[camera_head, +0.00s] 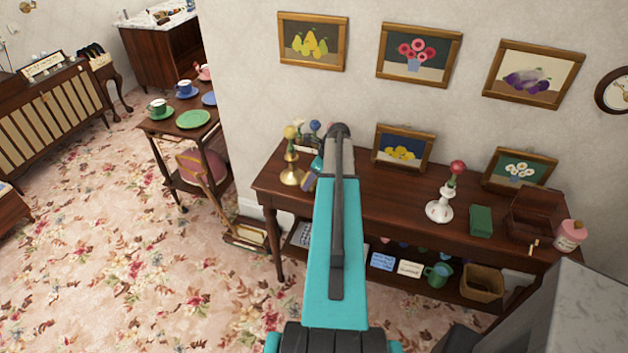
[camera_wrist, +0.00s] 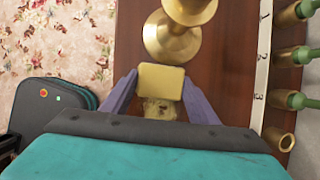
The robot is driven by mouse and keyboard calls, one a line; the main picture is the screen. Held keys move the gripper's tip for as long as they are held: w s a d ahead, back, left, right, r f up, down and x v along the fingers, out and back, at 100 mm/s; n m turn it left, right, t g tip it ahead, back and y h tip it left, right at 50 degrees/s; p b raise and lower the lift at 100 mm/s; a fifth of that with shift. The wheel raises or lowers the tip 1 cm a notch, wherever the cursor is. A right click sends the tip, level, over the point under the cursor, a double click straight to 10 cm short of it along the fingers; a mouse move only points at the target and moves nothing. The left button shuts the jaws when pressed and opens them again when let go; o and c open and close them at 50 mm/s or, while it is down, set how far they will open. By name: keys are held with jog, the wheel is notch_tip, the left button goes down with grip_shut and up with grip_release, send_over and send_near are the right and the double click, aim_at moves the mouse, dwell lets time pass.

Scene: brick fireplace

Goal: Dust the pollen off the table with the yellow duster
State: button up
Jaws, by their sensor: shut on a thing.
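My gripper (camera_wrist: 160,82) has purple fingers and is shut on a yellow block, which I take to be the yellow duster (camera_wrist: 160,79). In the head view my arm hides the duster, and only part of my gripper (camera_head: 309,181) shows beside the arm, over the left end of the dark wooden table (camera_head: 385,205). A rough, pale yellow patch (camera_wrist: 160,108) shows just below the duster in the wrist view. I cannot tell whether it is pollen on the tabletop or the duster's underside.
A brass candlestick-like holder (camera_wrist: 172,42) stands just ahead of the duster; it also shows in the head view (camera_head: 291,176). A numbered white strip (camera_wrist: 262,70) and several brass-and-green items line the right. A white vase (camera_head: 439,208) and green box (camera_head: 481,220) stand farther right.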

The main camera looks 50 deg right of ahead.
jog(key=shift+f, duration=0.15)
dwell(0.4)
jog(key=shift+s, duration=0.15)
jog(key=shift+s, duration=0.15)
jog(key=shift+s+d, duration=0.25)
jog(key=shift+s, duration=0.45)
jog(key=shift+s+d, duration=0.25)
jog(key=shift+s, duration=0.4)
jog(key=shift+s+p, duration=0.15)
jog(key=shift+p, duration=0.15)
jog(key=shift+s+d+r, duration=0.1)
jog(key=shift+s+d, duration=0.2)
jog(key=shift+s, duration=0.4)
jog(key=shift+s+d+r, duration=0.1)
jog(key=shift+s+d, duration=0.15)
jog(key=shift+s, duration=0.45)
jog(key=shift+s+d+f+p, duration=0.1)
jog(key=shift+s+d+p, duration=0.15)
jog(key=shift+s, duration=0.55)
jog(key=shift+s+d+f+p, duration=0.1)
jog(key=shift+s+d, duration=0.1)
jog(key=shift+s, duration=0.6)
